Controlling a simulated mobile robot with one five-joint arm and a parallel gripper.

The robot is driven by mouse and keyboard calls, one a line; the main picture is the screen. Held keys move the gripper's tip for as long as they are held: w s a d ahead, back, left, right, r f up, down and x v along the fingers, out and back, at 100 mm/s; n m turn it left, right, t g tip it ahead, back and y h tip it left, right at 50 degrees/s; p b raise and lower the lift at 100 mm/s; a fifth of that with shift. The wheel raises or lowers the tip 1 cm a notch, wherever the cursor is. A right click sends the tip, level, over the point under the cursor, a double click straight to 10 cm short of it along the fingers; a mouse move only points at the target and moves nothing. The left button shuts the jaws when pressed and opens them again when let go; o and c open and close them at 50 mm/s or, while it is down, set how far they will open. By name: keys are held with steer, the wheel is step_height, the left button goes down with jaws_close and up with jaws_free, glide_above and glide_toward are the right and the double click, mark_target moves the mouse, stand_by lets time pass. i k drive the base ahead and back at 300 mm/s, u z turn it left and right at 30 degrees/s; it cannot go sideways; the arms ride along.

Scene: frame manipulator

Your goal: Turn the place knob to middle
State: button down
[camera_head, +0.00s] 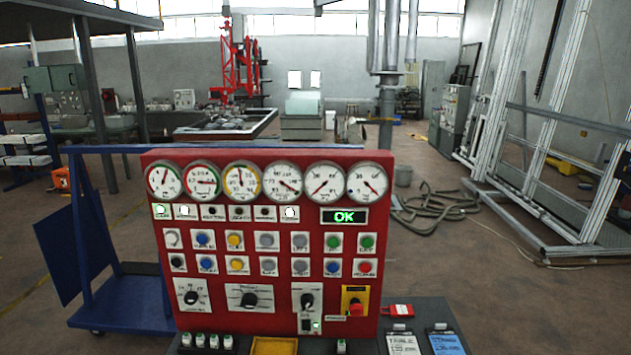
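A red control panel (287,270) stands upright in front of me. Its lower row has three black rotary knobs: a left knob (190,297) on a scaled white plate, a centre knob (249,299) on a wide white plate, and a right knob (307,300) on a narrow white plate. The labels are too small to read, so I cannot tell which is the place knob or its exact setting. My gripper is not in view.
Round gauges (241,181), rows of buttons (266,240) and a green "OK" display (344,216) fill the upper panel. A red knob on a yellow plate (355,300) is at lower right. A dark ledge (432,314) holds cards and a yellow tray (273,346). A blue cart (120,310) stands left.

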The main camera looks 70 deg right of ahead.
mark_target(250, 301)
steer(key=z, duration=2.05)
steer(key=k, duration=1)
steer(key=i, duration=0.95)
steer(key=z, duration=0.1)
